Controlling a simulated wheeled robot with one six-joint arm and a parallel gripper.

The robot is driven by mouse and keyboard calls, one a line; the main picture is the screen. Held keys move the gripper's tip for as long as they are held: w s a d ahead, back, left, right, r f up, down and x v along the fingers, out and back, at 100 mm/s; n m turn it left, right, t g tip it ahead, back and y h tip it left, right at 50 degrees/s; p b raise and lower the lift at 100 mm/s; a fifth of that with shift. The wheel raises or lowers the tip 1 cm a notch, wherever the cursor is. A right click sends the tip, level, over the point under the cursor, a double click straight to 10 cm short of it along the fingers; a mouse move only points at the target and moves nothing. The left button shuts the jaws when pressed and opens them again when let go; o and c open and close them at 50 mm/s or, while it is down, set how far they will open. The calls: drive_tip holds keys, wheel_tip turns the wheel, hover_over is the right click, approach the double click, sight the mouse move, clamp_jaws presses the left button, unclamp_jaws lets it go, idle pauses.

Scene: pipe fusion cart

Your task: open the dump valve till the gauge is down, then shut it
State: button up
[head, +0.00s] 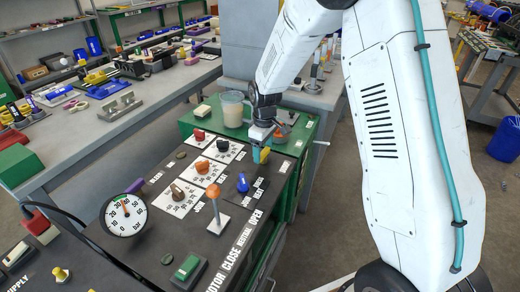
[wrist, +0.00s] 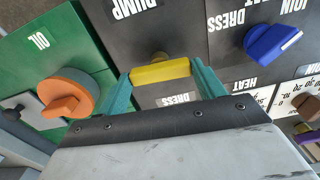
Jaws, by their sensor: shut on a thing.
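The dump valve has a yellow handle (wrist: 160,71) on the dark panel, below the upside-down DUMP label in the wrist view. My gripper (wrist: 162,80) is shut on this handle, with one teal finger at each end of it. In the head view my gripper (head: 257,153) reaches down to the panel's far right corner, and a little of the yellow handle (head: 265,155) shows beside the fingers. The round white gauge (head: 124,215) stands at the panel's left. Its needle points up and slightly left; the exact reading is too small to tell.
A blue knob (head: 242,183) and an orange-topped lever (head: 216,208) stand near the handle. Several dials sit on white plates to the left. The green unit (wrist: 50,70) with an orange knob (wrist: 67,98) adjoins the panel. A cloudy jug (head: 231,109) stands behind.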

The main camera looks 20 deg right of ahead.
drive_tip(key=m, duration=0.3)
drive_tip(key=shift+m, duration=0.4)
drive_tip(key=m, duration=0.3)
drive_tip(key=shift+m, duration=0.4)
drive_tip(key=m, duration=0.4)
drive_tip(key=shift+m, duration=2)
drive_tip(key=shift+a, duration=0.1)
drive_tip(key=o, duration=1)
drive_tip(key=shift+s+a, duration=0.1)
